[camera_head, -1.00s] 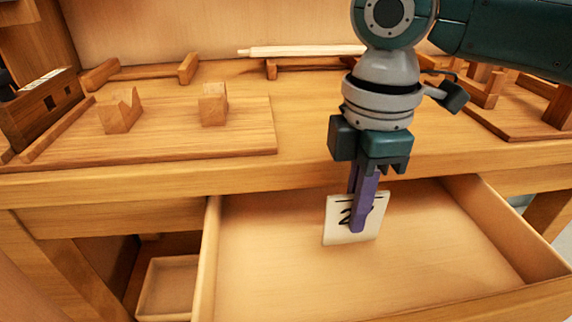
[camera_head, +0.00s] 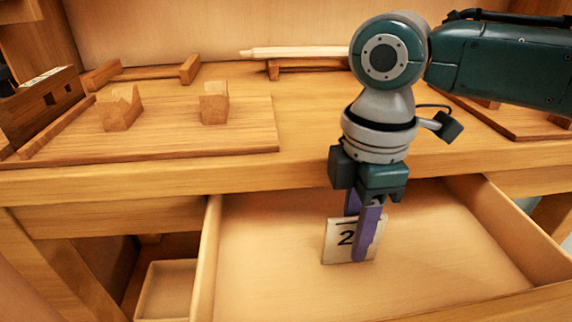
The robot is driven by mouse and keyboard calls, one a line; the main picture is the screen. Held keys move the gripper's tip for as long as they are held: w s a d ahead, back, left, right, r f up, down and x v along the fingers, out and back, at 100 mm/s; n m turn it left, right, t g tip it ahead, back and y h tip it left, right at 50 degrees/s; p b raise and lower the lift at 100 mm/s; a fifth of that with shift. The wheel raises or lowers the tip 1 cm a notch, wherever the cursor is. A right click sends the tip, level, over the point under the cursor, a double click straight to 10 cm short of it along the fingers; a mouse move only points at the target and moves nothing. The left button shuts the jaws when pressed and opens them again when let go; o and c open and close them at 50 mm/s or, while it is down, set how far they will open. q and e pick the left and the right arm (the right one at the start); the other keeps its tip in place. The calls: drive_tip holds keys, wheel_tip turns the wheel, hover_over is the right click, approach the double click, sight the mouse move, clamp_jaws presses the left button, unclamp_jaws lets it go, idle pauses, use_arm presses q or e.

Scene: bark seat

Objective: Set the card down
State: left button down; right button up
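The card (camera_head: 341,239) is a small pale rectangle with a black line and a "2" on it. It stands close to upright between the purple fingers of my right gripper (camera_head: 361,258), low inside the open drawer (camera_head: 270,270). The gripper is shut on the card and points down. The front finger covers the card's right part. I cannot tell whether the card's lower edge touches the drawer floor. My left gripper is not in view.
The drawer's left wall (camera_head: 207,258), right wall (camera_head: 505,230) and the bench front edge (camera_head: 130,183) surround the gripper. The drawer floor around the card is bare. A wooden board with blocks (camera_head: 190,140) lies on the bench at left.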

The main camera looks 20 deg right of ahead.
wheel_tip(320, 180, up, 12)
drive_tip(key=p, duration=0.4)
drive_tip(key=shift+f, duration=0.25)
drive_tip(key=shift+r, duration=0.45)
